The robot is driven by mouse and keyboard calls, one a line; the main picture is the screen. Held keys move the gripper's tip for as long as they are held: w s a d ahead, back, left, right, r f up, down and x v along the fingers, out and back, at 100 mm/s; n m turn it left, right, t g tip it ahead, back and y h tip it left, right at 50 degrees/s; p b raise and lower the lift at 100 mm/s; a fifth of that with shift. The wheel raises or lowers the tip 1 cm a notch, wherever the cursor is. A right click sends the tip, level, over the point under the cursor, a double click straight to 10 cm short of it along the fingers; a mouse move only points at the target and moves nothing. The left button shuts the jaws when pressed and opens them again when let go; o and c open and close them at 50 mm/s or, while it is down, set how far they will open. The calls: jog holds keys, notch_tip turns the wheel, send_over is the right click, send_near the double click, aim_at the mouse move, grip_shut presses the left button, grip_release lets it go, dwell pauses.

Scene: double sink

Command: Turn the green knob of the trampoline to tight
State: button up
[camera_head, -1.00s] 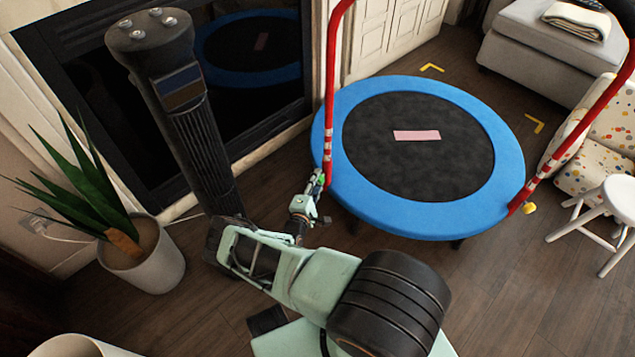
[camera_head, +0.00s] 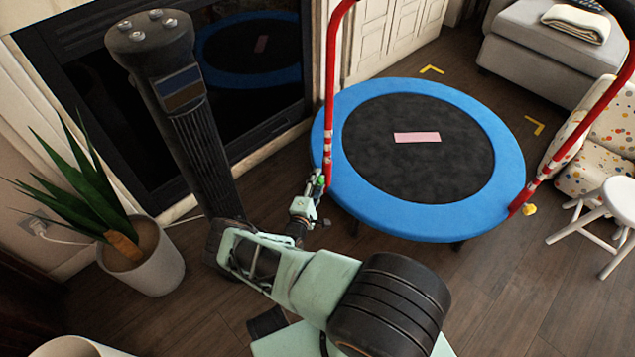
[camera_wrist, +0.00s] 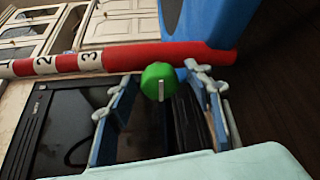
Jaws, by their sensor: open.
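The green knob (camera_wrist: 158,80) shows in the wrist view against the red post with numbered white bands (camera_wrist: 84,61). In the head view my gripper (camera_head: 316,186) is at the base of the left red post (camera_head: 330,100) of the blue-rimmed trampoline (camera_head: 375,205); the knob there is mostly hidden.
A dark fireplace (camera_head: 120,115) stands behind and to the left. A potted plant (camera_head: 155,262) is at the left, and a white stool (camera_head: 620,200) and spotted chair (camera_head: 610,125) are at the right. Bare floor (camera_head: 500,300) lies in front of the trampoline.

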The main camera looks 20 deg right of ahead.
jog(key=v, duration=0.7)
jog(key=shift+s+a, duration=0.15)
jog(key=shift+s, duration=0.05)
jog(key=shift+a, duration=0.1)
